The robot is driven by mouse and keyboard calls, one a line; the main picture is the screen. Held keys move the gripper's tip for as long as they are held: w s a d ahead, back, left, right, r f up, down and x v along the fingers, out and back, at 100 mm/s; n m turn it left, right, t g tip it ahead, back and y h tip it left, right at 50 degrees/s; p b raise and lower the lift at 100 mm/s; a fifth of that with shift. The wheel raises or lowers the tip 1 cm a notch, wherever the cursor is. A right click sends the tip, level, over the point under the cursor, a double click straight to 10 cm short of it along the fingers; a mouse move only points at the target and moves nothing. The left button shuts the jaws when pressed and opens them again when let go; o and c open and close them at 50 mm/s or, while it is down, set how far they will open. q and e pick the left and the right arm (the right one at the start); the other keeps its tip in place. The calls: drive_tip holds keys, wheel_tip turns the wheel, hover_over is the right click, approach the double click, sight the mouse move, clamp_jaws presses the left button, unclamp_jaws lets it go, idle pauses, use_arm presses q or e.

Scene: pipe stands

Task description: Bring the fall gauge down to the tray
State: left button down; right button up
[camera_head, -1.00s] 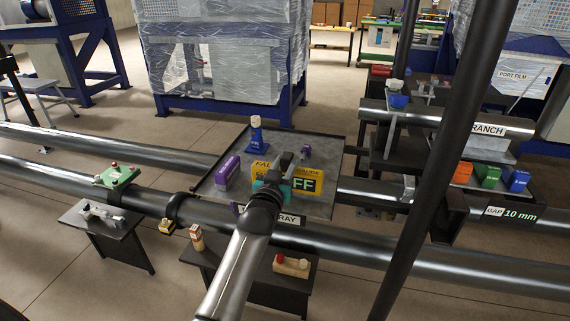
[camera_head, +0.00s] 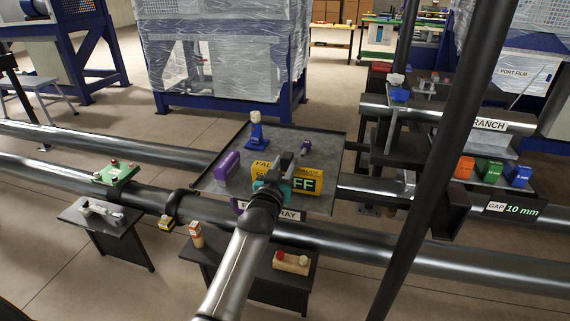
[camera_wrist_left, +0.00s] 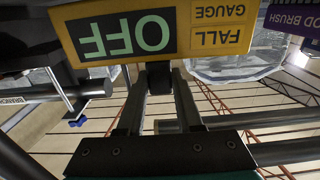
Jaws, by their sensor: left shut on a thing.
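The fall gauge (camera_head: 309,183) is a yellow block with a dark OFF panel. My left gripper (camera_head: 271,173) is in front of it and shut on it. In the left wrist view the gauge (camera_wrist_left: 205,32) appears upside down beyond the fingers of my left gripper (camera_wrist_left: 158,88), which close on a dark part below its face. The gauge is over the front middle of the dark tray (camera_head: 333,152); I cannot tell whether it touches the tray. My arm hides part of the tray's front edge and label. My right gripper is not in view.
On the tray are a purple block (camera_head: 226,166), a blue item with a pale top (camera_head: 256,132) and a small purple item (camera_head: 305,147). A dark upright post (camera_head: 435,140) stands to the right. Large pipes (camera_head: 440,272) run across in front and behind.

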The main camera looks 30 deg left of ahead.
use_arm(q)
drive_tip(key=shift+f, duration=0.25)
drive_tip(key=c, duration=0.6)
unclamp_jaws()
drive_tip(key=shift+c, duration=0.2)
drive_tip(key=shift+o, duration=0.7)
drive_tip(key=shift+f, duration=0.1)
